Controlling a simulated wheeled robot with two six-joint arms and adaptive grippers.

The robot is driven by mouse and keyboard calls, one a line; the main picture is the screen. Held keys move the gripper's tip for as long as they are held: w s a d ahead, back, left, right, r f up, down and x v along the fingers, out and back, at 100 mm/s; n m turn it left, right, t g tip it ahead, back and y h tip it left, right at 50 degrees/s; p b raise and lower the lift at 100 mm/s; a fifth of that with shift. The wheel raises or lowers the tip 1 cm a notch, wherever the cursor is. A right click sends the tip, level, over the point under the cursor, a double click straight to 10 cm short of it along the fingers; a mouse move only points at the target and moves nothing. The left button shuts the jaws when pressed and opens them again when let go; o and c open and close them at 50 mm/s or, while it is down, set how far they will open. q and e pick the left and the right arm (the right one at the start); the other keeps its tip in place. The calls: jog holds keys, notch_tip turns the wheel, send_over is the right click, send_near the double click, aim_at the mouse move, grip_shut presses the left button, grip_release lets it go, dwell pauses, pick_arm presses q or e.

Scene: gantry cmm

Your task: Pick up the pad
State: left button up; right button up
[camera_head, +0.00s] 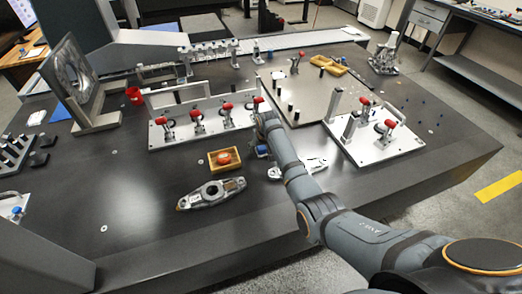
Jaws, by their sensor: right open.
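A small rounded orange-red piece (224,158), which may be the pad, sits in a small yellow-brown tray (213,165) on the dark table, left of my right forearm. A flat blue sheet (61,111) at the far left could also be a pad; I cannot tell which is meant. My right gripper (263,108) is at the end of the arm reaching in from the lower right, beside the red-handled clamp fixture. It is open, and its fingertips are small and partly hidden by the wrist. My left gripper is not in view.
A clamp plate (190,136) stands behind the tray, another (375,150) to the right. A metal bracket part (212,193) lies in front of the tray. A red cup (134,95) stands at the left. The table's front left is mostly clear.

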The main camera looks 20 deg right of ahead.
jog(key=c, duration=1.2)
jog(key=shift+r, duration=0.5)
jog(key=shift+c, duration=0.2)
jog(key=s+d+r, duration=0.8)
jog(key=s+r, duration=0.3)
jog(key=r, duration=0.1)
jog(key=shift+s+d+p, duration=0.15)
jog(key=shift+d+p, duration=0.05)
jog(key=shift+p, duration=0.2)
